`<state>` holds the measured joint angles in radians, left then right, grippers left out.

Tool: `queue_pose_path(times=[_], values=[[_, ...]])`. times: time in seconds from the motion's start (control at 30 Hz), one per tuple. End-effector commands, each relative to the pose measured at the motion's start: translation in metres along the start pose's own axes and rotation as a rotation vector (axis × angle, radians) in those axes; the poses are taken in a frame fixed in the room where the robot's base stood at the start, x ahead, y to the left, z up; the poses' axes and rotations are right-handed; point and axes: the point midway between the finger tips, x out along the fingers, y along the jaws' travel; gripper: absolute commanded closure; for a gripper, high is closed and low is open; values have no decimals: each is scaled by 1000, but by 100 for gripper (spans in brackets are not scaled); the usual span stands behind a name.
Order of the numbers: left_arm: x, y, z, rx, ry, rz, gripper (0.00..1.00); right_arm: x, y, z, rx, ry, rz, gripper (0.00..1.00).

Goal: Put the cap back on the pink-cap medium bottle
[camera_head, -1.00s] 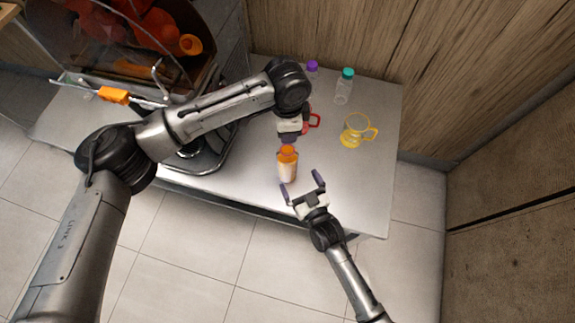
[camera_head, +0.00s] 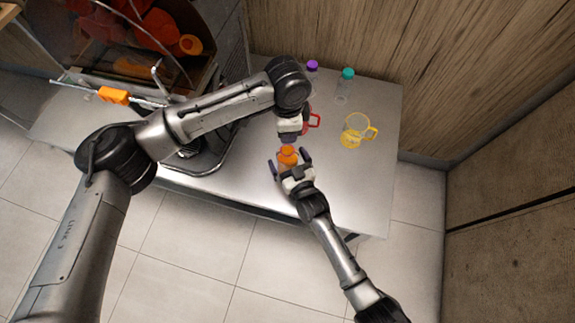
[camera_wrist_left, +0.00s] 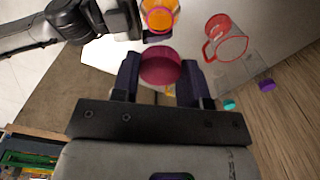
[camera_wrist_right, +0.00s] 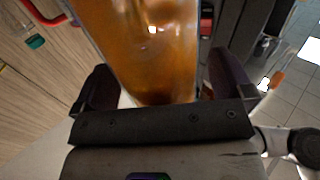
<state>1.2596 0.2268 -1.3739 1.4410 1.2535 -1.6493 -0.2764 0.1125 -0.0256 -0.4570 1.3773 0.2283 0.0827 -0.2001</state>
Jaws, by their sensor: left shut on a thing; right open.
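The bottle (camera_head: 287,156), filled with orange liquid, stands upright near the table's front edge. Its open mouth shows in the left wrist view (camera_wrist_left: 160,15), and its body fills the middle of the right wrist view (camera_wrist_right: 150,45). My right gripper (camera_head: 290,166) is open, with its fingers on either side of the bottle; I see gaps between the fingers and the bottle. My left gripper (camera_head: 289,138) is shut on a dark pink cap (camera_wrist_left: 160,66), held just beyond the bottle in the head view. The cap is hidden in the head view.
A red mug (camera_head: 313,121) stands close behind my left gripper. A yellow mug (camera_head: 357,130) is to the right. Purple-capped (camera_head: 312,67) and teal-capped (camera_head: 346,80) bottles stand at the back. The juicer (camera_head: 140,50) stands at left. The table's right front is clear.

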Motion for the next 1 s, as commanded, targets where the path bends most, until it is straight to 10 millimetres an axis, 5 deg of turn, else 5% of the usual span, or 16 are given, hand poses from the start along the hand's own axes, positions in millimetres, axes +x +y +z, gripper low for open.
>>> queue_pose_path(times=[0.07,0.8,1.0], values=[[0,0,0,0,0,0,81,0,0,0,0,0,0,1],[0,0,0,0,0,0,81,0,0,0,0,0,0,72],[5,0,0,0,0,2,81,0,0,0,0,0,0,74]])
